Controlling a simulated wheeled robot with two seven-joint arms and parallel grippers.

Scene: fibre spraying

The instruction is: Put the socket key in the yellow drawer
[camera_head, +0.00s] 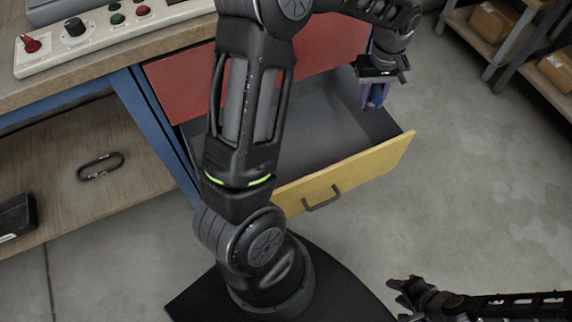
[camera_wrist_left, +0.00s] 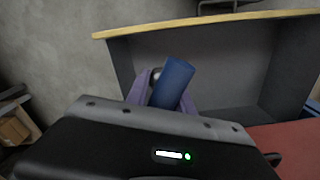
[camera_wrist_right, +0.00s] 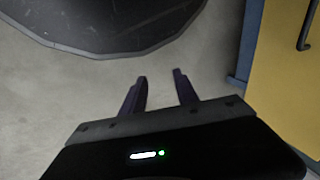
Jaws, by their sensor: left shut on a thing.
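The yellow drawer (camera_head: 345,172) is pulled open, and its grey inside (camera_head: 310,125) looks empty where I can see it. My left arm hides part of it. My left gripper (camera_head: 374,100) is above the drawer's right side, pointing down. In the left wrist view its fingers (camera_wrist_left: 160,88) are shut on a blue cylindrical thing (camera_wrist_left: 173,82) with a metal part, which I take as the socket key; the drawer lies behind it. My right gripper (camera_wrist_right: 160,90) is open and empty over the floor, and shows at the lower right of the head view (camera_head: 405,292).
A red drawer front (camera_head: 180,85) is above the yellow drawer. A control panel (camera_head: 100,35) with knobs and buttons lies on the workbench. A carabiner-like ring (camera_head: 100,166) and a black box (camera_head: 15,217) are on the lower shelf. Shelving with cardboard boxes (camera_head: 493,20) stands at the upper right.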

